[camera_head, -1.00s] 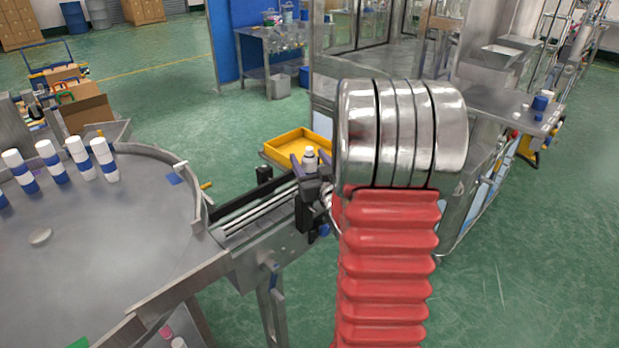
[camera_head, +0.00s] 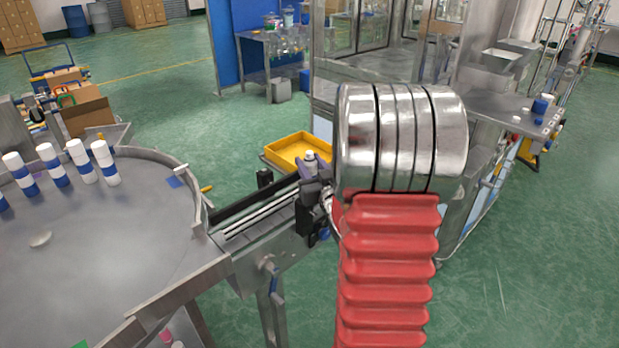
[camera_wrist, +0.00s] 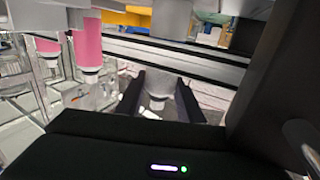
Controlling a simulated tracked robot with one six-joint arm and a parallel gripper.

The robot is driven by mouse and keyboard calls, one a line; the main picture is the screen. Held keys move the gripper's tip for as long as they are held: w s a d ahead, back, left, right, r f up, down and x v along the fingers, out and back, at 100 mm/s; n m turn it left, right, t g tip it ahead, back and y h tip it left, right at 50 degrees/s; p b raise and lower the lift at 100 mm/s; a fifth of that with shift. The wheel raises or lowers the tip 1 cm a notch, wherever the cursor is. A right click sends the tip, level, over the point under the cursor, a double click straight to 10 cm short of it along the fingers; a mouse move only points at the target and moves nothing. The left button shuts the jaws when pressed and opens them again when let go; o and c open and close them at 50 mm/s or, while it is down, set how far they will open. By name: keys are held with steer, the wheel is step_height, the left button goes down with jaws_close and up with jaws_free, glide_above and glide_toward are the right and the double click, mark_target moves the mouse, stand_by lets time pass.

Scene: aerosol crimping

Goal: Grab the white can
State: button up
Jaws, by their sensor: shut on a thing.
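The white can (camera_head: 310,156) stands at the end of the conveyor in the head view, and only its pale top shows above my gripper (camera_head: 314,172). My gripper is shut on the can, with its dark fingers around the upper part. The can's lower body is hidden in the head view by my gripper.
Rails of the conveyor (camera_head: 262,214) run beside the can. Several blue-and-white cans (camera_head: 55,165) stand on the round table (camera_head: 110,255) at left. A yellow tray (camera_head: 296,147) lies behind. Pink containers (camera_wrist: 88,42) are close by in the wrist view.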

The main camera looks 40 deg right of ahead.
steer(key=shift+r, duration=0.1)
step_height(320, 180, up, 10)
steer(key=shift+f, duration=0.1)
stand_by(0.5)
steer(key=shift+s, duration=0.1)
stand_by(0.5)
